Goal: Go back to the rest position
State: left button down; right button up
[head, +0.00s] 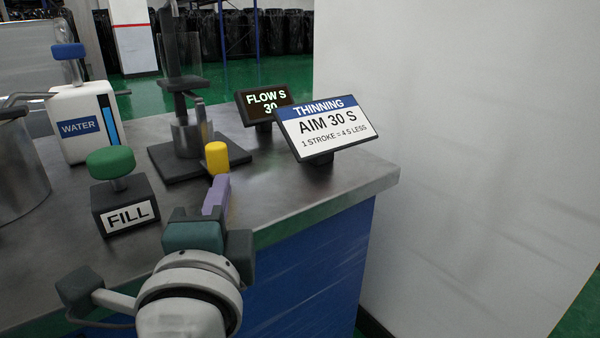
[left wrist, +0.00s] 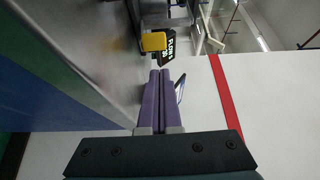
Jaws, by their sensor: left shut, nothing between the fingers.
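My left gripper (head: 217,192) is in the lower middle of the head view, by the front edge of the steel-topped counter (head: 270,200). Its purple fingers lie side by side, shut and empty, and point away towards the yellow knob (head: 216,158). The left wrist view shows the closed fingers (left wrist: 160,85) with the yellow knob (left wrist: 154,41) just past their tips. I cannot tell whether the tips touch anything. My right gripper is in neither view.
A FILL button (head: 110,162) with a green top and a WATER container (head: 83,125) stand left. A flow cup stand (head: 185,140) is behind. A display (head: 262,100) and a THINNING sign (head: 328,125) stand right. A white wall (head: 470,150) rises beyond the counter's right end.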

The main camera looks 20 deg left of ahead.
pick_arm(q)
jog(key=s+a+r+n+g+p, duration=0.1)
jog(key=a+n+p, duration=0.1)
jog(key=s+a+r+n+g+y+p, duration=0.1)
jog(key=s+a+r+n+g+p, duration=0.1)
jog(key=p, duration=0.1)
jog(key=s+a+r+n+g+p, duration=0.1)
jog(key=s+a+r+n+p, duration=0.1)
jog(key=p, duration=0.1)
jog(key=shift+s+g+y, duration=0.1)
jog(key=shift+g+y, duration=0.2)
jog(key=shift+y, duration=0.1)
jog(key=s+d+r+n+g+h+p, duration=0.35)
jog(key=s+r+p, duration=0.25)
jog(key=s+p, duration=0.3)
jog(key=s+d+r+n+g+h+p, duration=0.2)
jog(key=s+r+g+h+p, duration=0.3)
jog(key=s+r+p, duration=0.35)
notch_tip(320, 180, up, 34)
jog(key=p, duration=3.7)
jog(key=shift+s, duration=0.15)
jog(key=shift+d, duration=0.1)
